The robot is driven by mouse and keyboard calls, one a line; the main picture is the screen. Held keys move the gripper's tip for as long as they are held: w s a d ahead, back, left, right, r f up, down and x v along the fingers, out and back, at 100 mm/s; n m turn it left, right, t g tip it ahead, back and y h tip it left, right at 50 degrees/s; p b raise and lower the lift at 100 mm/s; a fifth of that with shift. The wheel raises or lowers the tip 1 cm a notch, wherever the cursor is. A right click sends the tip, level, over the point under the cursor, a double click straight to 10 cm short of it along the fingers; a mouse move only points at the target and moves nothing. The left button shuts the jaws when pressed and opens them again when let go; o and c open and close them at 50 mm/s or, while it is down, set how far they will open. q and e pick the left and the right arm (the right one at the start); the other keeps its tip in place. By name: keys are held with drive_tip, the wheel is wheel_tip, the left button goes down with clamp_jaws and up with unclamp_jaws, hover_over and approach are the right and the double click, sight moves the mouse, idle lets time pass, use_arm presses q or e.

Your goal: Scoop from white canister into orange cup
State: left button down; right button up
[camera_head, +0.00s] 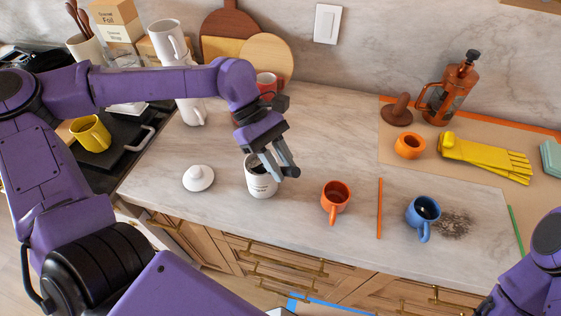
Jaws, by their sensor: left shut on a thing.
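The white canister (262,186) stands upright and open on the marble counter, with dark contents showing at its mouth. Its white lid (198,178) lies to its left. My left gripper (284,172) is over the canister's right side, its fingers angled down. It is shut on what seems to be a scoop, mostly hidden by the fingers and canister. The orange cup (335,203) stands upright to the right of the canister, its handle toward the front edge. My right arm enters at the lower right, its gripper out of view.
An orange stick (379,208) lies between the orange cup and a blue mug (424,211). Dark grounds (455,223) are spilled beside the mug. White mugs are stacked behind my left arm.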

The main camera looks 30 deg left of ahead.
use_arm(q)
drive_tip(key=shift+r, duration=0.15)
drive_tip(key=shift+r+p, duration=0.9)
drive_tip(key=shift+r, duration=0.1)
idle(0.6)
drive_tip(key=shift+s+d+r+p, duration=0.1)
drive_tip(key=shift+d+r+p, duration=0.15)
drive_tip(key=shift+r+p, duration=0.55)
drive_tip(key=shift+s+d+r+p, duration=0.1)
drive_tip(key=shift+d+r+p, duration=0.25)
drive_tip(key=shift+r, duration=0.6)
drive_tip(key=shift+a, duration=0.1)
drive_tip(key=shift+f, duration=0.1)
